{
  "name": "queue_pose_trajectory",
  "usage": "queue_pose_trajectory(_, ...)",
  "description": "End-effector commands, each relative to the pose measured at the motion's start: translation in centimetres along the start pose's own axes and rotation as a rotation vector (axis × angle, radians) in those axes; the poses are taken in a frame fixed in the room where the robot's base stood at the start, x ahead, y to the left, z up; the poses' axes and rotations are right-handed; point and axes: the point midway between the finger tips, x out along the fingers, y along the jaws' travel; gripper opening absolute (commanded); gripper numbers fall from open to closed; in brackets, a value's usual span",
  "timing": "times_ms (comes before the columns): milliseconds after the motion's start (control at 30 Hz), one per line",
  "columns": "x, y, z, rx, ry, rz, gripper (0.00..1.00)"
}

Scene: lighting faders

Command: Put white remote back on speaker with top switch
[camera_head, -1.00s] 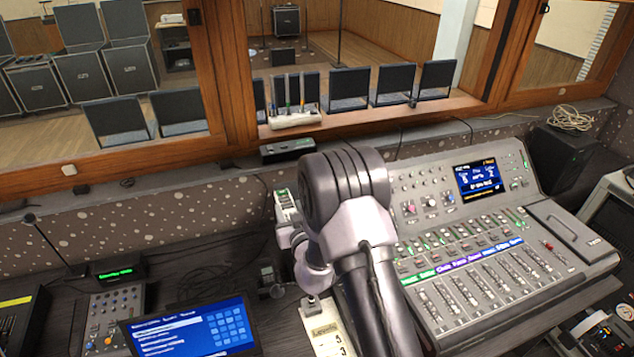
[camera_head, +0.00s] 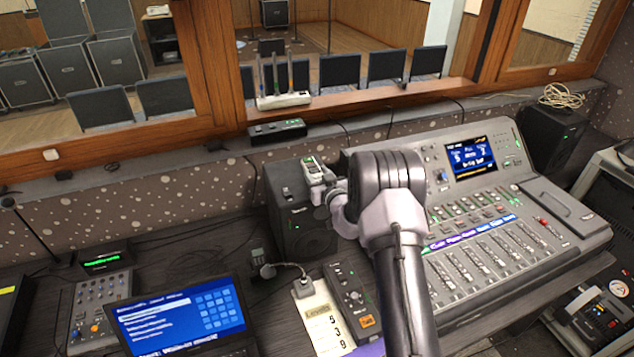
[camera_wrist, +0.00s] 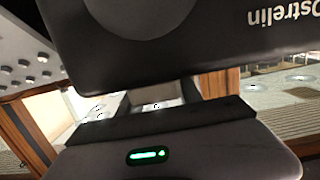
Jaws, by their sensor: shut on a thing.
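A small white remote (camera_head: 311,167) with a green patch near its top is held upright in my gripper (camera_head: 323,188). My gripper is shut on it. The black speaker (camera_head: 304,240) stands on the desk left of the mixing console. A small switch (camera_head: 287,193) shows on its top. In the head view the remote and gripper overlap the speaker's top right area. I cannot tell whether the remote touches the speaker. The wrist view shows a large dark lettered body and a grey part with a green light close up; which things these are is unclear.
The mixing console (camera_head: 500,260) is right of my arm. A laptop (camera_head: 180,318), a "Levels" sheet (camera_head: 326,325) and a small black control unit (camera_head: 352,295) lie in front. A black box (camera_head: 277,131) sits on the ledge behind the speaker.

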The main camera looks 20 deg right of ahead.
Motion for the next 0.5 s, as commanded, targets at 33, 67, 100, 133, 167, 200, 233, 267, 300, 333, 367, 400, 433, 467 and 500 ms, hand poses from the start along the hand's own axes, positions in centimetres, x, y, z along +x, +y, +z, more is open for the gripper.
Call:
queue_pose_trajectory(33, 0.03, -0.01, 0.05, -0.001, 0.0, 0.0, 0.0)
queue_pose_trajectory(67, 0.0, -0.02, -0.12, -0.001, 0.0, 0.0, 0.0)
queue_pose_trajectory(100, -0.02, -0.02, -0.22, -0.001, 0.0, 0.0, 0.0)
queue_pose_trajectory(133, -0.03, -0.03, -0.25, -0.001, 0.0, 0.0, 0.0)
queue_pose_trajectory(167, -0.03, -0.03, -0.27, -0.001, 0.0, 0.0, 0.0)
queue_pose_trajectory(200, -0.03, -0.03, -0.23, -0.001, 0.0, 0.0, 0.0)
queue_pose_trajectory(233, -0.02, -0.03, -0.15, -0.001, 0.0, 0.0, 0.0)
queue_pose_trajectory(267, 0.0, -0.03, -0.05, -0.001, 0.0, 0.0, 0.0)
queue_pose_trajectory(300, 0.02, -0.03, 0.08, -0.001, 0.0, 0.0, 0.0)
queue_pose_trajectory(333, 0.0, -0.04, 0.04, -0.001, -0.001, 0.0, 0.47)
queue_pose_trajectory(367, 0.0, -0.04, 0.03, -0.001, 0.0, 0.0, 0.53)
queue_pose_trajectory(400, 0.0, -0.04, 0.03, -0.001, 0.0, 0.0, 0.61)
queue_pose_trajectory(433, 0.0, -0.04, 0.02, -0.001, 0.0, 0.0, 0.63)
queue_pose_trajectory(467, 0.0, -0.04, 0.02, -0.001, 0.0, 0.0, 0.63)
queue_pose_trajectory(500, 0.0, -0.04, 0.02, -0.001, 0.0, 0.0, 0.63)
